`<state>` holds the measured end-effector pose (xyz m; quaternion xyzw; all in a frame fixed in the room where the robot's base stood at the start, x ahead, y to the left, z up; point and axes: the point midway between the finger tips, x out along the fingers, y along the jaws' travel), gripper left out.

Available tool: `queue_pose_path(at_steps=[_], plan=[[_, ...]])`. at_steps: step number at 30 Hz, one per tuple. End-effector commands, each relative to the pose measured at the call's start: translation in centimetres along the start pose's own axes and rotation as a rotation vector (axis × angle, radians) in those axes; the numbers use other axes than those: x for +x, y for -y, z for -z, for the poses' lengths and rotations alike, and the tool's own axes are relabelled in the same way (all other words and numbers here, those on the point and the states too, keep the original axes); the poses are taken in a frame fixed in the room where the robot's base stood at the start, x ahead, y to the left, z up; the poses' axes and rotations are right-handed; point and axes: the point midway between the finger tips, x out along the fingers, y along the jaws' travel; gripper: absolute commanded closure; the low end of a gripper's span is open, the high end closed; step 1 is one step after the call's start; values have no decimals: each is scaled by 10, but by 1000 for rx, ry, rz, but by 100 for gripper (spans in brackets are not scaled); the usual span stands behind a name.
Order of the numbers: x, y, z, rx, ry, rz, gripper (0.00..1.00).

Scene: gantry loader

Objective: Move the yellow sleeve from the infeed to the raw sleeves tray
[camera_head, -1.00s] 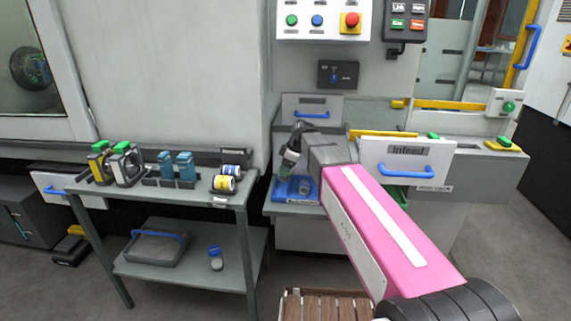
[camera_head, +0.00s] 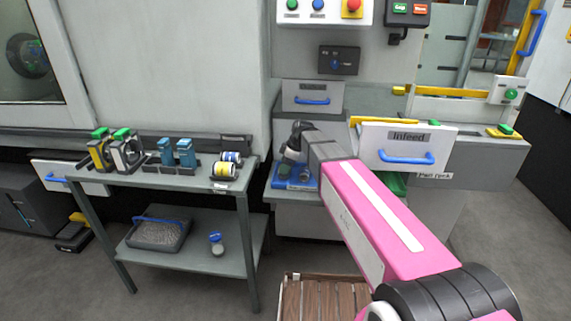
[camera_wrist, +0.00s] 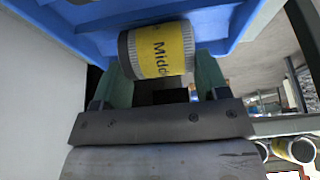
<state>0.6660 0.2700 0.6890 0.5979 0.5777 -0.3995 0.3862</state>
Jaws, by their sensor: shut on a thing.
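The yellow sleeve (camera_wrist: 160,51), with dark and grey ends and lettering that starts "Midd", lies across my gripper (camera_wrist: 160,80) in the wrist view. The green fingers are shut on it, one near each end. A blue tray (camera_wrist: 222,22) is close beyond the sleeve; I cannot tell whether they touch. In the head view my gripper (camera_head: 291,157) is over the blue tray (camera_head: 281,184) on a low grey shelf, and the sleeve is not clearly visible. A dark grey cylindrical piece (camera_head: 304,175) shows by the tray. The infeed drawer front (camera_head: 408,137) is to the right.
A grey side table (camera_head: 200,183) at left holds black-and-yellow items, blue blocks (camera_head: 178,155) and another yellow-banded sleeve (camera_head: 224,170). A small grey drawer (camera_head: 312,96) is behind my gripper. A wooden crate (camera_head: 315,300) is on the floor in front.

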Motion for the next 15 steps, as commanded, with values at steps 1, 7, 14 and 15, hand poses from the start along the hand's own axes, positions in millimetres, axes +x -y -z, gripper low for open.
queue_pose_path(at_steps=[1,7,14,15], plan=[[0,0,0,0,0,0,65],[0,0,0,0,0,0,26],[0,0,0,0,0,0,3],[0,0,0,0,0,0,3]])
